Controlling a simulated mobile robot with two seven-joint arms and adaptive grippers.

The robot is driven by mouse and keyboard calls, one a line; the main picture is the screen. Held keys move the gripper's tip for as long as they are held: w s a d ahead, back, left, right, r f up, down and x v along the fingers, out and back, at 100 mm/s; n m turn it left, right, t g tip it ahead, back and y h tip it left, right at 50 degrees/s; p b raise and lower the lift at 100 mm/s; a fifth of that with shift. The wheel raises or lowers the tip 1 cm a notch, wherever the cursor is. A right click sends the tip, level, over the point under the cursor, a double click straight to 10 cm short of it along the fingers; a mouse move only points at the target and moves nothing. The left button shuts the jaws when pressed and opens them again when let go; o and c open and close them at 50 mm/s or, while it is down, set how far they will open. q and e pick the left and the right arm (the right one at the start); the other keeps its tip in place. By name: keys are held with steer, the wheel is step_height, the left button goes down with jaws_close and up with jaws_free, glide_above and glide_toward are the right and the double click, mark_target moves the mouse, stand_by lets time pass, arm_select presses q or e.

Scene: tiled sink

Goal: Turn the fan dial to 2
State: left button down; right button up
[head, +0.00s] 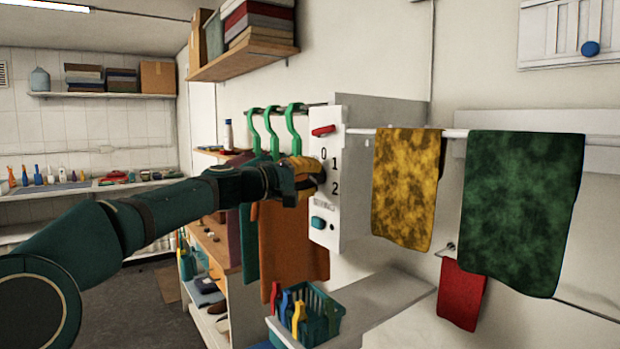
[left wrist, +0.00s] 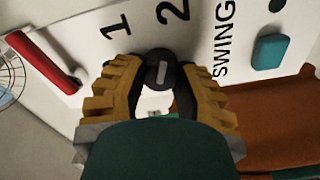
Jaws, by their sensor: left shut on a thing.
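The white control panel (head: 325,236) stands on the wall with the printed numbers 0, 1 and 2 and a red lever (head: 323,130). My left gripper (head: 312,180) is at the panel, left of the numbers, and hides the dial in the head view. In the left wrist view, the round black fan dial (left wrist: 160,62) sits between the two yellow fingers of my left gripper (left wrist: 160,85), which are shut on it. A light mark shows on the dial, roughly upright in that view. The 1 and 2 are above it; the 0 is not visible there. My right gripper is not in view.
A teal button (head: 318,223) and the word SWING are low on the panel. Green hangers (head: 294,125) with cloths hang behind my left gripper. Yellow (head: 405,190) and green (head: 520,215) towels hang on the right. A teal basket (head: 325,325) is below.

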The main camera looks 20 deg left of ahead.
arm_select(q)
steer(key=shift+m, duration=0.8)
steer(key=c, duration=0.6)
jaws_free()
steer(key=v, duration=1.2)
